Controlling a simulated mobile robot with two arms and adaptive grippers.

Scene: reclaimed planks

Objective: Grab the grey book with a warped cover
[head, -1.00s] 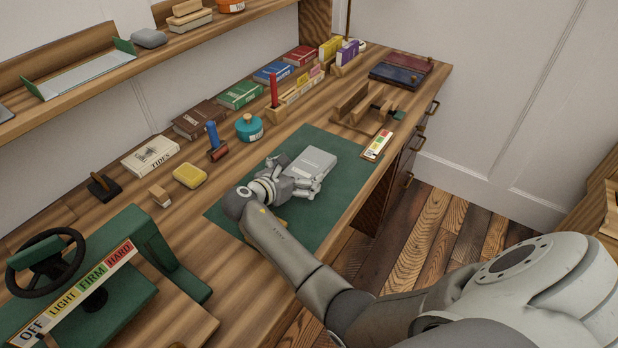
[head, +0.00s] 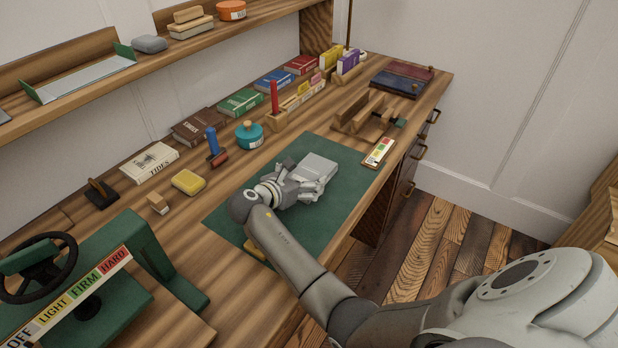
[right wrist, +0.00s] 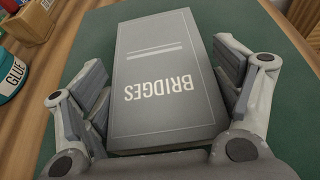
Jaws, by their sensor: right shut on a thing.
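The grey book (head: 316,168) lies on the green mat (head: 336,209). In the right wrist view its cover (right wrist: 165,70) reads "BRIDGES". My right gripper (head: 303,181) has its fingers on both sides of the book. In the right wrist view the gripper (right wrist: 165,85) is shut on the book, a finger along each long side. I cannot tell if the book is lifted off the mat. Any warp of the cover is hard to make out. My left gripper is not in view.
A yellow block (head: 188,182), a teal glue pot (head: 249,134) and a row of books (head: 240,102) stand left of and behind the mat. A green press (head: 110,290) with a wheel is at lower left.

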